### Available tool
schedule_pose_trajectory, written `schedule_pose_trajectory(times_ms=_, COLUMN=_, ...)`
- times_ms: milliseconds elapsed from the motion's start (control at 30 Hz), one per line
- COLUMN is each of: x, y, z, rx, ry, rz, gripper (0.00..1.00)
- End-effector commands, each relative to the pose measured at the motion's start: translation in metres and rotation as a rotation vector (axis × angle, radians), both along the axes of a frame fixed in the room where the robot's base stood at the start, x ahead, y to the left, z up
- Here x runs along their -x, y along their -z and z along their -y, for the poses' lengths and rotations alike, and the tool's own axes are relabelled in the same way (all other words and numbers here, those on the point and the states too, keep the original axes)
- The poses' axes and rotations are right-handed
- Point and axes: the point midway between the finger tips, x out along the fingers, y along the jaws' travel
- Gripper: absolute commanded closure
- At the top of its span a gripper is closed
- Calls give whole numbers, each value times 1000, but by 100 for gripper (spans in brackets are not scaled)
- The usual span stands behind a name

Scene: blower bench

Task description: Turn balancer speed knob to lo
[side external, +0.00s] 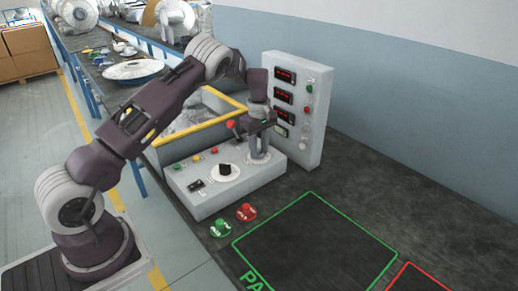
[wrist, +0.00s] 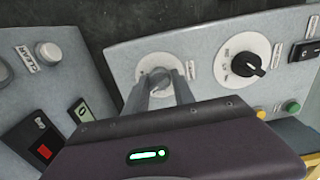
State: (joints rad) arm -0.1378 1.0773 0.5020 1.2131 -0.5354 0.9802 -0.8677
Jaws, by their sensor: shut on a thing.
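A sloped grey control box (side external: 215,185) stands on the bench. On it is a black pointer knob (side external: 225,169) on a white dial with printed settings; the dial knob also shows in the wrist view (wrist: 246,64), at the right. The dial lettering is too small to read surely. My gripper (side external: 258,156) points down at the box's right end, beside that dial knob and apart from it. In the wrist view my gripper (wrist: 162,82) is shut on a small grey knob (wrist: 160,82) on a round pale plate. The fingers hide part of this knob, and its setting cannot be told.
An upright grey panel (side external: 298,105) with red displays and buttons stands close behind my gripper. A yellow-rimmed bin (side external: 205,122) lies behind the box. A green-outlined square (side external: 315,245) on the bench is empty.

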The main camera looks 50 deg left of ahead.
Motion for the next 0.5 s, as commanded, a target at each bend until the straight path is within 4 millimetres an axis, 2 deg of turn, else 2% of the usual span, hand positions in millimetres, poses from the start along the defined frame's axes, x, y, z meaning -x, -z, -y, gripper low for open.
schedule_pose_trajectory(times_ms=400, x=-1, y=-1, z=0, rx=-1, ry=-9, rz=3, gripper=100)
schedule_pose_trajectory(times_ms=433, x=-1, y=-1, z=0, rx=-1, ry=-9, rz=3, gripper=68)
schedule_pose_trajectory(times_ms=500, x=-1, y=-1, z=0, rx=-1, ry=-8, rz=3, gripper=54)
